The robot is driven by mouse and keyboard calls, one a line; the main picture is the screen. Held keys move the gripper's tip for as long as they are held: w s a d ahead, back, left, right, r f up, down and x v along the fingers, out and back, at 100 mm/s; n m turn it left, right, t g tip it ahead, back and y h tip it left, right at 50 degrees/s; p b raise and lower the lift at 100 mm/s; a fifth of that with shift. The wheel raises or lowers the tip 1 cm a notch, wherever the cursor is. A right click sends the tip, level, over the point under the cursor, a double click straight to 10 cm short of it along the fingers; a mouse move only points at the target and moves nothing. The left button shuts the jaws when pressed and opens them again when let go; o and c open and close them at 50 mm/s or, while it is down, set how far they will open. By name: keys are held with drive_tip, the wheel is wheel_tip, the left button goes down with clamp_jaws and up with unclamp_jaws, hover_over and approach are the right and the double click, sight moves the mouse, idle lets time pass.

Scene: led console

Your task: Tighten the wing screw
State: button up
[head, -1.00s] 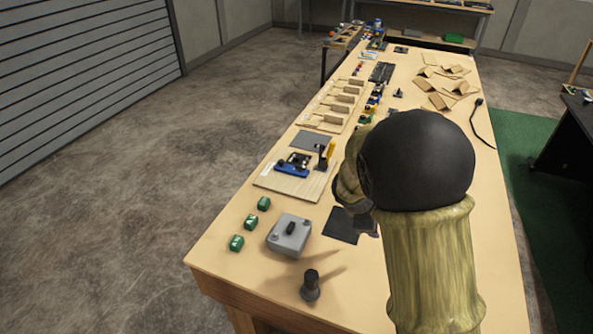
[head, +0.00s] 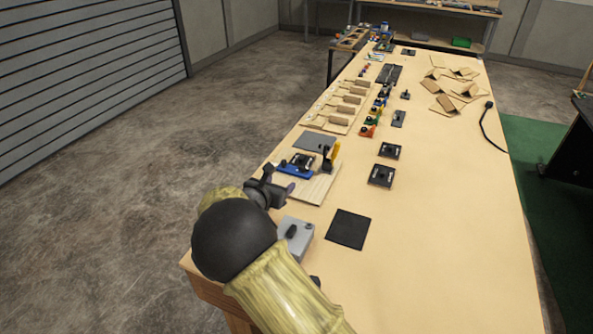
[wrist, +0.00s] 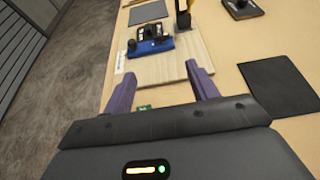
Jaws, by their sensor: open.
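A grey box (head: 302,243) with a black wing-shaped knob (head: 292,231) on its top, which looks like the wing screw, stands near the table's front left. My arm partly covers the box in the head view. My gripper (head: 281,188) is above the left table edge, just beyond the box and close to a wooden board. In the wrist view my gripper (wrist: 161,82) is open, its two purple fingers apart with nothing held between them. The grey box and its knob do not show in the wrist view.
The wooden board (head: 318,187) carries a blue fixture (head: 294,171) and an upright yellow-and-black part (head: 329,157). A black square mat (head: 348,229) lies right of the box. The table's right side is largely clear.

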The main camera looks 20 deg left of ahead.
drive_tip(key=p, duration=0.4)
approach(303, 167)
drive_tip(key=x, duration=0.4)
drive_tip(key=shift+w+f, duration=0.2)
drive_tip(key=shift+w, duration=0.1)
drive_tip(key=shift+w+d+f+p, duration=0.25)
drive_tip(key=shift+w+d, duration=0.05)
drive_tip(key=shift+w, duration=0.3)
drive_tip(key=shift+w+d+f+p, duration=0.2)
drive_tip(key=shift+w+d+f, duration=0.05)
drive_tip(key=shift+w, duration=0.4)
drive_tip(key=shift+s+a, duration=0.1)
drive_tip(key=shift+a, duration=0.1)
drive_tip(key=c, duration=1)
drive_tip(key=shift+a, duration=0.1)
drive_tip(key=shift+h+b, duration=0.3)
drive_tip(key=shift+b, duration=0.2)
